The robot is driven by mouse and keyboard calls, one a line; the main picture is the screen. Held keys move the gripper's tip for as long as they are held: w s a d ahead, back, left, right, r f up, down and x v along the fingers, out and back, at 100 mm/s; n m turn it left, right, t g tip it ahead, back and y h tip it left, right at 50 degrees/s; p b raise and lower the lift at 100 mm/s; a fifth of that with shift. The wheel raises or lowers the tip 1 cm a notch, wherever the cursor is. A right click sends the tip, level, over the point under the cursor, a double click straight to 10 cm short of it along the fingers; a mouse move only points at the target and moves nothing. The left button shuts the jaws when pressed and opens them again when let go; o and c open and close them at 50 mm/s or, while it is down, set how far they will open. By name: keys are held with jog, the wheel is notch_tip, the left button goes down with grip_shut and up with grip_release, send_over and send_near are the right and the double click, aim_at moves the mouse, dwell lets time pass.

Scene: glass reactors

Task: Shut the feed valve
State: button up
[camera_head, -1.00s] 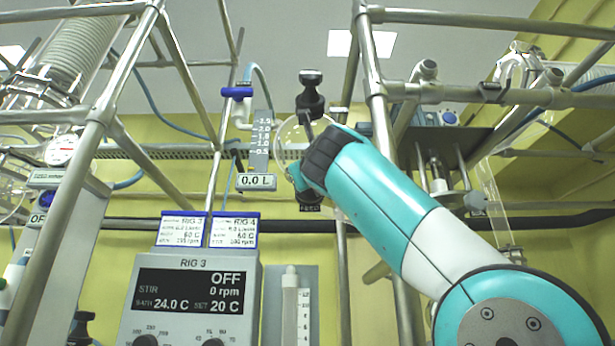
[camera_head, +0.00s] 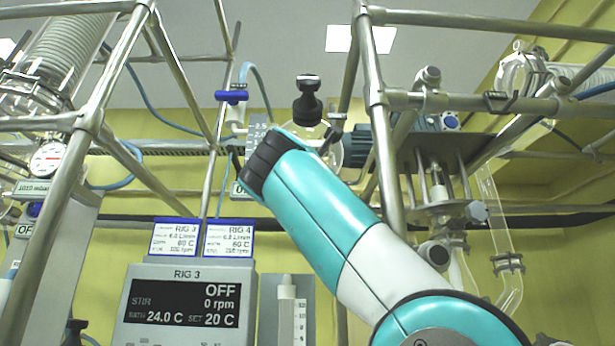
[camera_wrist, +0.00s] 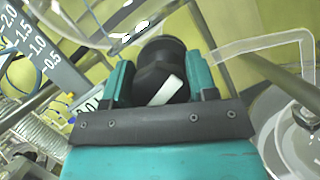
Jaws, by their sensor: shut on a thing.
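My gripper (camera_wrist: 160,70) shows in the wrist view, its two teal fingers on either side of a black round knob (camera_wrist: 162,52) with a white bar on its face. This knob appears to be the feed valve's handle. The fingers are closed on it; the white bar lies slanted in this view. In the head view my arm reaches up to the glass vessel (camera_head: 328,150) with the black stopper (camera_head: 308,101).
The RIG 3 control box (camera_head: 188,300) reads OFF and stands left of my arm. Metal frame bars (camera_head: 377,120) rise close on the right, with glassware (camera_head: 437,185) behind. A graduated scale (camera_wrist: 42,62) stands beside the knob in the wrist view.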

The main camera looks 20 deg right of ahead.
jog(key=shift+r+m+g+p, duration=0.25)
jog(key=shift+m+p, duration=0.25)
jog(key=shift+m, duration=0.5)
jog(key=shift+f+m+h, duration=0.3)
jog(key=shift+f+h, duration=0.05)
jog(key=shift+h, duration=0.05)
jog(key=shift+w, duration=0.1)
jog(key=o, duration=0.9)
jog(key=b+v, duration=0.3)
jog(key=v, duration=0.5)
jog(key=b+v, duration=0.3)
jog(key=v, duration=0.6)
jog(key=shift+s+a+r, duration=0.15)
jog(key=shift+s, duration=0.1)
